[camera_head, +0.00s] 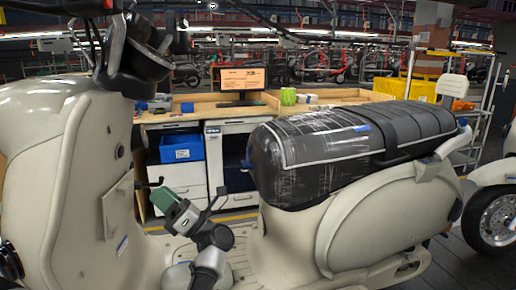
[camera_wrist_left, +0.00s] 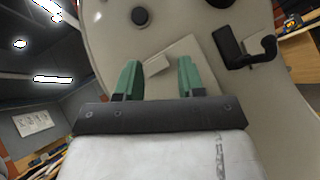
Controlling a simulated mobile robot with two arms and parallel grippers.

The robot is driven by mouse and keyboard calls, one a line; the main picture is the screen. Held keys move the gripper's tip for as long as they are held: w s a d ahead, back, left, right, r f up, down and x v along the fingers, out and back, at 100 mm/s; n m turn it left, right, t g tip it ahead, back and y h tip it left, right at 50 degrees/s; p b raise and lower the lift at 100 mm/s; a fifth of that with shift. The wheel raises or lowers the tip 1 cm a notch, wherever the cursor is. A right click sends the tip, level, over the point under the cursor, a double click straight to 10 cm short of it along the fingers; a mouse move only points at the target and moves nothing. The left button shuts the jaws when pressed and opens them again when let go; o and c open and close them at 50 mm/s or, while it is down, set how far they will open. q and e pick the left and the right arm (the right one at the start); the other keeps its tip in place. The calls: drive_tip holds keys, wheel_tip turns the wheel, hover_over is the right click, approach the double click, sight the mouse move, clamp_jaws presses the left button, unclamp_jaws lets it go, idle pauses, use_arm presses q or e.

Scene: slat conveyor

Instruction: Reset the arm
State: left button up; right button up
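My left gripper (camera_head: 168,202) shows in the head view low in the middle, between the front shield and the seat of a cream scooter (camera_head: 60,190). Its green fingers point up and left towards the inner side of the shield. In the left wrist view the two green fingers (camera_wrist_left: 158,78) stand apart with nothing between them. Behind them is the cream panel (camera_wrist_left: 110,35) of the scooter; I cannot tell whether they touch it. My right gripper is in neither view.
The scooter's black wrapped seat (camera_head: 330,150) fills the right. Behind the scooter stands a wooden workbench (camera_head: 205,112) with a monitor (camera_head: 243,78), a blue bin (camera_head: 181,148) and white drawers (camera_head: 185,180). A yellow box (camera_head: 405,89) and a ladder (camera_head: 485,115) stand at right.

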use_arm(q)
drive_tip(key=s+d+f+n+t+h, duration=0.2)
drive_tip(key=s+f+n+t+h, duration=0.15)
drive_tip(key=f+n+h, duration=0.5)
drive_tip(key=s+d+f+n+t+h, duration=0.15)
drive_tip(key=f+n+t+h, duration=0.4)
drive_tip(key=n+h, duration=0.65)
drive_tip(key=s+d+f+n+t+h, duration=0.2)
drive_tip(key=s+f+n+t+h, duration=0.15)
drive_tip(key=f+n+h, duration=0.7)
drive_tip(key=s+a+f+m+g+y, duration=0.15)
drive_tip(key=s+g, duration=0.35)
drive_tip(key=s, duration=0.5)
drive_tip(key=s+a+f+m+g+y, duration=0.1)
drive_tip(key=s+f+m+g+y, duration=0.3)
drive_tip(key=s, duration=0.6)
drive_tip(key=s+a+f+g, duration=0.1)
drive_tip(key=s+a+g, duration=0.1)
drive_tip(key=s+g, duration=0.65)
wheel_tip(320, 180, down, 23)
drive_tip(key=s+t, duration=0.2)
drive_tip(key=s+a+f+g+p, duration=0.1)
drive_tip(key=s+a+f, duration=0.1)
drive_tip(key=s+f, duration=1.4)
drive_tip(key=shift+s+a+f+m+p, duration=0.35)
drive_tip(key=shift+s+f, duration=0.05)
drive_tip(key=shift+f, duration=0.2)
